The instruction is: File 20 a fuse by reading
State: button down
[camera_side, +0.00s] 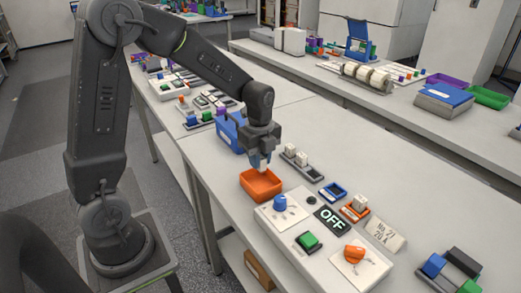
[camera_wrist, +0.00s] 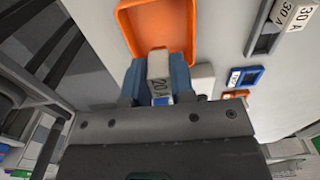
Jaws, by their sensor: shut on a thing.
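My gripper (camera_side: 262,163) is shut on a pale fuse marked "20 A" (camera_wrist: 158,75), which sits between its blue fingertips in the wrist view. My gripper is above the far side of an open orange bin (camera_side: 262,186), which also shows in the wrist view (camera_wrist: 190,40). The bin looks empty where I see it. A grey rack (camera_side: 303,167) holds two pale fuses, and "30 A" is readable in the wrist view. A small blue holder (camera_side: 333,192) looks empty. A small orange holder (camera_side: 354,213) carries a pale fuse (camera_side: 360,202).
A white panel has a blue knob (camera_side: 281,201), an "OFF" display (camera_side: 331,214), a green button (camera_side: 308,241) and an orange knob (camera_side: 353,254). A card reading "No. 27 20 A" (camera_side: 385,235) stands beside it. A blue box (camera_side: 230,132) is behind my gripper.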

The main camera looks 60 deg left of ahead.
jog(key=shift+f, duration=2.65)
jog(key=shift+f, duration=0.25)
jog(key=c, duration=0.9)
grip_release()
notch_tip(320, 180, up, 13)
jog(key=shift+f, duration=0.15)
jog(key=shift+s+d+r, duration=0.1)
jog(key=shift+r, duration=0.55)
jog(key=s+d+r+n+t, duration=0.2)
jog(key=s+d+n, duration=0.2)
jog(key=s+n, duration=0.4)
jog(key=s+d+r+n+t, duration=0.3)
jog(key=s+n, duration=0.5)
jog(key=n, duration=0.2)
jog(key=shift+s+d+r+t, duration=0.2)
jog(key=shift+d+r+t, duration=0.05)
jog(key=shift+d+t, duration=0.1)
